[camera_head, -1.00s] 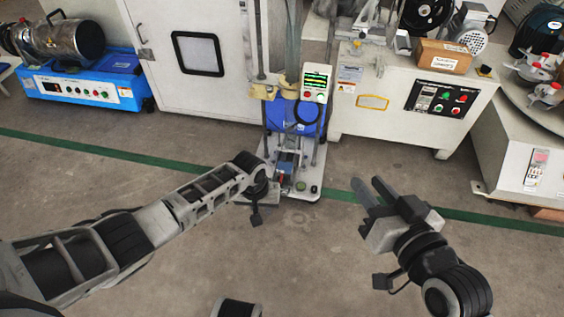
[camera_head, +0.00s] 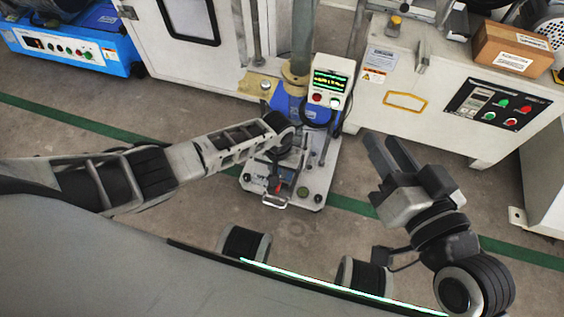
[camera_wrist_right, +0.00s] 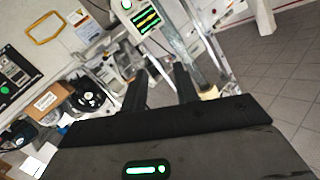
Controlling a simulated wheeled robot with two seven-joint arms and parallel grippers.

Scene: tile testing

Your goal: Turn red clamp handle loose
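A small red part, which looks like the clamp handle (camera_head: 279,186), shows on the low white base plate (camera_head: 312,193) of the test machine in the middle of the head view. It is too small to tell its exact angle. My left arm reaches in from the left and ends just above and behind this plate. The fingers of my left gripper are not clear against the dark parts there. My right gripper (camera_head: 388,148) is open and empty, to the right of the machine and apart from it. Its two fingers also show spread in the right wrist view (camera_wrist_right: 160,85).
The machine's control box (camera_head: 330,82) with a lit screen stands above the plate, near a blue body (camera_head: 288,101). A white cabinet (camera_head: 460,90) with a brown box (camera_head: 512,50) stands at right, a blue unit (camera_head: 65,40) at far left. The front floor is open.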

